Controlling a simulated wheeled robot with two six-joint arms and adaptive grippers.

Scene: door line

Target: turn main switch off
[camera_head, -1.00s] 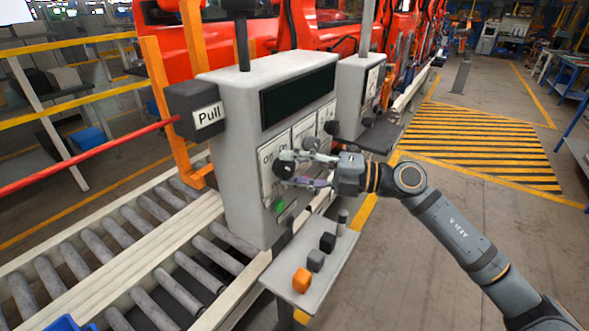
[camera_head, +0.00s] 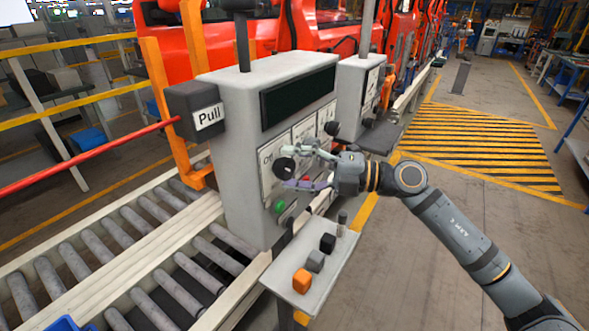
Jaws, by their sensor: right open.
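The main switch appears to be the black round knob (camera_head: 284,168) on the left plate of the grey control box (camera_head: 240,150). An "Off" label (camera_head: 267,157) sits at its upper left. My right gripper (camera_head: 293,168) is open, with one finger above and one below the knob. I cannot tell whether the fingers touch it. The knob's pointing direction is too small to read, and the gripper partly covers the plates behind it. My left gripper is not in view.
A green button (camera_head: 279,206) sits below the knob. A grey shelf (camera_head: 322,277) with an orange block (camera_head: 302,281) and dark blocks juts out below. A "Pull" box (camera_head: 196,110) with a red bar is at left.

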